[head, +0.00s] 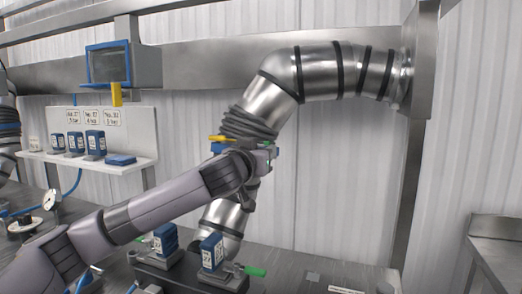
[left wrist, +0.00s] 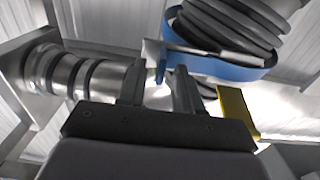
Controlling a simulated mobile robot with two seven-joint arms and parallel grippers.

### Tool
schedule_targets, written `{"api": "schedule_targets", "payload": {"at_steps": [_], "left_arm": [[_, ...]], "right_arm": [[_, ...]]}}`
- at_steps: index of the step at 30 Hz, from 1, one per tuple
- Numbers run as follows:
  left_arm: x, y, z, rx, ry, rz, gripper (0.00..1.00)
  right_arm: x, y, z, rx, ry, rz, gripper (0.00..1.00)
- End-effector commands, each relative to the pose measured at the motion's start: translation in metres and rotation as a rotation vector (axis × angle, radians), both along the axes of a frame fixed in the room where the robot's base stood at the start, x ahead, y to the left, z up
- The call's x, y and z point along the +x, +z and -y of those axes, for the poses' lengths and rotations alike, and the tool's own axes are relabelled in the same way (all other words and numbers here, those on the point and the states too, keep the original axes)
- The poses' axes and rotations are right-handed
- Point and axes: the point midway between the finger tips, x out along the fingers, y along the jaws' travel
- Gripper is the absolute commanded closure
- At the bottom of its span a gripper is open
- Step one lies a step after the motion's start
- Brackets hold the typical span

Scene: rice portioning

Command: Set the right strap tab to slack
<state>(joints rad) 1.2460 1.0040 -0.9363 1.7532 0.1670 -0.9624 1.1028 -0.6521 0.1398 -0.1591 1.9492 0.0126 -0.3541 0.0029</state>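A black ribbed sleeve (head: 250,122) joins the bent metal pipe (head: 300,75) in the head view. A blue strap (left wrist: 235,70) wraps the sleeve; only small parts of it (head: 217,147) show in the head view. A yellow tab (head: 218,138) sticks out at the strap's left; it also shows in the left wrist view (left wrist: 235,112). My left gripper (head: 265,152) is at the strap's right side. In the left wrist view its fingers (left wrist: 158,78) are apart, with a pale and blue tab piece (left wrist: 154,55) just beyond their tips. I cannot tell whether they touch it.
Blue-bodied units with green handles (head: 213,252) stand on the bench below my left arm. A metal post (head: 408,190) stands to the right of the pipe.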

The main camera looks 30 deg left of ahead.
Motion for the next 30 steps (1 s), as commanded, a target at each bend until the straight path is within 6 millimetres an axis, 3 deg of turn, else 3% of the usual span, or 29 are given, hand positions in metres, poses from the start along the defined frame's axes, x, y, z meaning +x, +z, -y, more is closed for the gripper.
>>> {"api": "schedule_targets", "payload": {"at_steps": [8, 11, 12, 30], "left_arm": [[0.0014, 0.0, -0.0001, 0.0, 0.0, 0.001, 0.66], [0.0013, 0.0, -0.0001, 0.0, 0.0, 0.0, 0.95], [0.0013, 0.0, -0.0001, 0.0, 0.0, 0.0, 1.0], [0.0012, 0.0006, -0.0007, 0.0, 0.001, 0.001, 1.0]], "right_arm": [[0.0003, 0.0003, -0.0001, 0.0, 0.0, 0.001, 0.28], [0.0006, 0.0004, 0.0, 0.0, 0.0, 0.001, 0.28], [0.0008, 0.0005, -0.0001, 0.0, 0.0, 0.001, 0.28], [0.0013, 0.001, -0.0002, 0.001, 0.0, 0.003, 0.28]]}}
